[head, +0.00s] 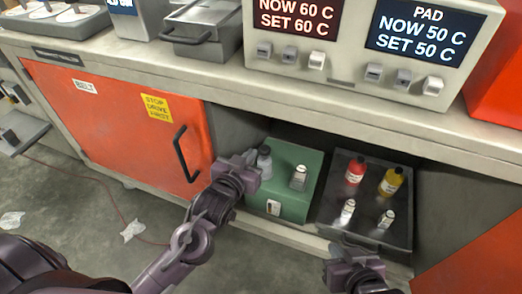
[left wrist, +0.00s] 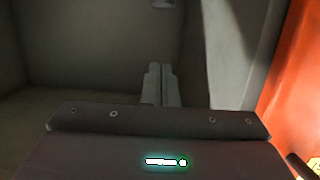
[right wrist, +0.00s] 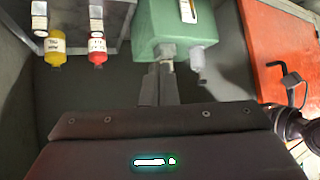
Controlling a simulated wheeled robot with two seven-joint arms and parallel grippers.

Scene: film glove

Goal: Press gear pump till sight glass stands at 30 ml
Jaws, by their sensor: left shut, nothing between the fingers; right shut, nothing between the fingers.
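My left gripper (head: 250,156) is shut and empty in the head view, beside the grey bottle (head: 264,162) on the green box (head: 313,160); I cannot tell whether they touch. Its shut fingers (left wrist: 161,84) point into a dim cupboard in the left wrist view. A metal fitting (head: 299,178) stands on the green box, and a white label or window (head: 273,207) is on its front. I cannot tell which part is the gear pump or sight glass, and no level is readable. My right gripper (head: 341,249) is shut and empty, in front of the dark tray. Its fingers also show (right wrist: 160,82).
The dark tray (head: 328,205) holds a red bottle (head: 355,171), a yellow bottle (head: 391,182) and two labelled metal fittings (head: 347,212). The counter edge (head: 300,105) overhangs the cupboard. An orange door (head: 115,125) with a black handle (head: 183,155) is at the left.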

